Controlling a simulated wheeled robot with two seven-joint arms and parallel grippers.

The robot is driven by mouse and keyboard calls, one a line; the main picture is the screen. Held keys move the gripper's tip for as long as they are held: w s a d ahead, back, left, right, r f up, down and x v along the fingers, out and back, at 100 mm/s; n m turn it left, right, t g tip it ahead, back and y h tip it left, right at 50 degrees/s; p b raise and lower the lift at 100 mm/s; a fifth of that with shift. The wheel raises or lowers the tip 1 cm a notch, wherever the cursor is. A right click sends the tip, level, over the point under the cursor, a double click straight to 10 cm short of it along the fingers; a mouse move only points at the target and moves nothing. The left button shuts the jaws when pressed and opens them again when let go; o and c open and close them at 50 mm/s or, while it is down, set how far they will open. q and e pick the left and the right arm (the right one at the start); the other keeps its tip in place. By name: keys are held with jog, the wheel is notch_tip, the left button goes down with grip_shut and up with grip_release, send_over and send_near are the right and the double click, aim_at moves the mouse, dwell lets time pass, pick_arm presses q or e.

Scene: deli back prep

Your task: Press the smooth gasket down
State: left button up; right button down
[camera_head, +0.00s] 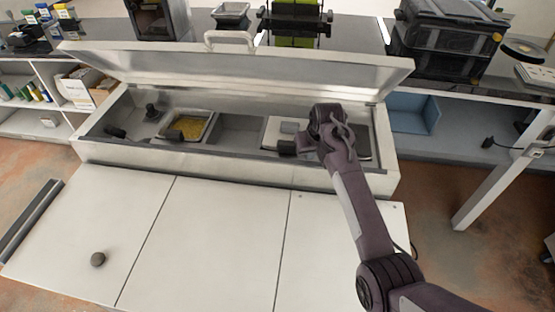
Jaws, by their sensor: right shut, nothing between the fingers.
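A long white prep unit (240,165) stands in front of me with its lid (235,68) raised. My right arm reaches in from the lower right over its right half. My right gripper (291,146) is shut and empty at the right-hand wells, by a pale panel with a small light square piece (290,127). I cannot tell whether it touches them. I cannot pick out a smooth gasket for certain; the arm hides part of the right wells. My left gripper is not in view.
A pan of yellow food (187,127) sits in the left wells, near dark knob-like items (151,111). Black crates (447,40) stand at the back right.

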jog(key=shift+w+a, duration=0.1)
jog(key=shift+f, duration=0.8)
dwell(0.3)
jog(key=shift+s+f, duration=0.3)
jog(key=shift+f, duration=0.1)
dwell(1.1)
jog(key=shift+r, duration=0.1)
jog(key=shift+w+r, duration=0.25)
jog(key=shift+r, duration=0.5)
jog(key=shift+s+r, duration=0.1)
jog(key=shift+r, duration=0.4)
jog(key=shift+s+a+f, duration=0.2)
jog(key=shift+s+a, duration=0.05)
jog(key=shift+s, duration=0.1)
jog(key=shift+r, duration=0.1)
